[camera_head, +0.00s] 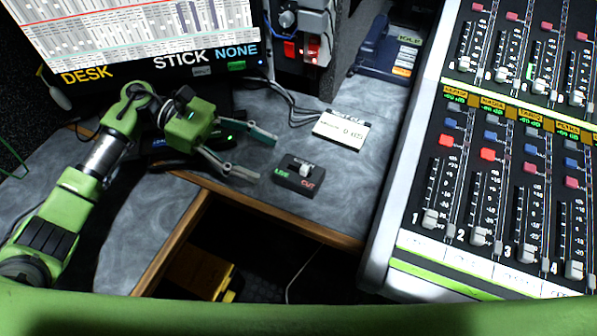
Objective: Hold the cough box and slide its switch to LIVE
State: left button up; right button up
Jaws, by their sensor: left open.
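The cough box (293,182) is a small dark box on the grey desk, with a green LIVE label at its left and a red CUT label at its right. Its pale switch knob (304,170) stands on top, nearer the CUT side. My left gripper (262,157) reaches in from the left, its fingers spread and empty. The fingertips are just left of the box and apart from it. My right gripper is not in view.
A large mixing console (480,200) stands to the right. The desk's wooden front edge (270,208) is close before the box, with a dark gap and a yellow object (199,270) below.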

aim_at(290, 168)
pick_arm(q)
jog(key=p+x, duration=0.2)
jog(key=x, duration=0.2)
jog(key=shift+r, duration=0.1)
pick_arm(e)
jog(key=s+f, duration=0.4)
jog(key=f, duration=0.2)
pick_arm(q)
jog(key=b+x, duration=0.1)
jog(key=x, duration=0.2)
jog(key=shift+s+d+f+b, duration=0.1)
jog(key=shift+d+f+b, duration=0.05)
jog(key=shift+f+b, duration=0.2)
jog(key=shift+s+d, duration=0.1)
jog(key=shift+d, duration=0.3)
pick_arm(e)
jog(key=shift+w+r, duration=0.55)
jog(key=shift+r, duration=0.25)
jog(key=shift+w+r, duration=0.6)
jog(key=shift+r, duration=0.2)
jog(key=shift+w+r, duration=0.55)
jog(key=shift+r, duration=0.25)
